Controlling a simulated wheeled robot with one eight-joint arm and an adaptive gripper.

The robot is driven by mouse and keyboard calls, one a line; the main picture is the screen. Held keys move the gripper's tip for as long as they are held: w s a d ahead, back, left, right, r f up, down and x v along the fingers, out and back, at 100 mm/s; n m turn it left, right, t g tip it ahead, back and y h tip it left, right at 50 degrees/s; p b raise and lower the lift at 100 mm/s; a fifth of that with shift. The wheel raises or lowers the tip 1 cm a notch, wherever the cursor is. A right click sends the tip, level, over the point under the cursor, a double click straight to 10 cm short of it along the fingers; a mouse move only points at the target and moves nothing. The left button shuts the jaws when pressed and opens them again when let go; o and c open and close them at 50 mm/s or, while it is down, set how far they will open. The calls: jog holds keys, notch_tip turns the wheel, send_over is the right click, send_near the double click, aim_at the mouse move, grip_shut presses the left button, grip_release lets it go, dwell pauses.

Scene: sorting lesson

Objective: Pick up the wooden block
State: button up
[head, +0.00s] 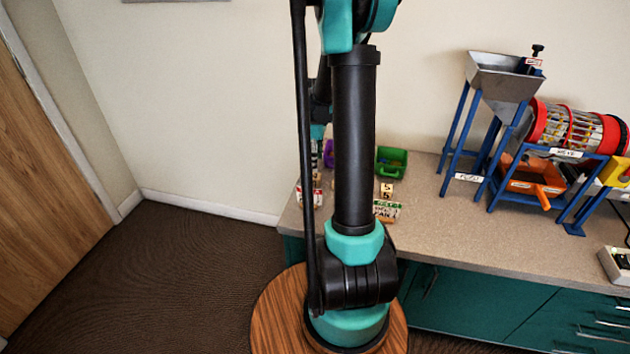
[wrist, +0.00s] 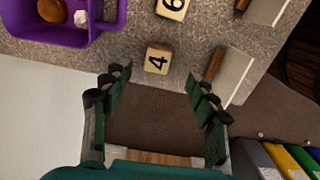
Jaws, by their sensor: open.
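A wooden block marked 4 (wrist: 158,60) lies on the speckled counter near its edge in the wrist view. A second wooden block marked 6 (wrist: 173,8) is farther up and is cut off by the frame's top. My gripper (wrist: 158,85) is open and empty, with its fingers spread on either side below the 4 block and apart from it. In the head view, small numbered blocks (head: 386,190) show on the counter right of my arm. My arm hides much of that area, and the fingers cannot be made out there.
A purple bin (wrist: 75,36) holding a brown round thing and a white piece stands left of the blocks. White cards (wrist: 234,76) with wooden backs stand to the right. A green bin (head: 391,162) and a blue-framed machine (head: 490,150) are on the counter.

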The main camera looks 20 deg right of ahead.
aim_at(315, 176)
notch_tip(315, 176, down, 3)
jog(key=shift+r, duration=0.15)
jog(key=shift+w+a+f, duration=0.1)
jog(key=shift+w+f, duration=0.05)
jog(key=shift+f, duration=1.2)
jog(key=shift+w+a+f, duration=0.1)
jog(key=shift+f, duration=1.2)
jog(key=shift+c, duration=0.3)
jog(key=c, duration=1.1)
jog(key=shift+r, duration=0.1)
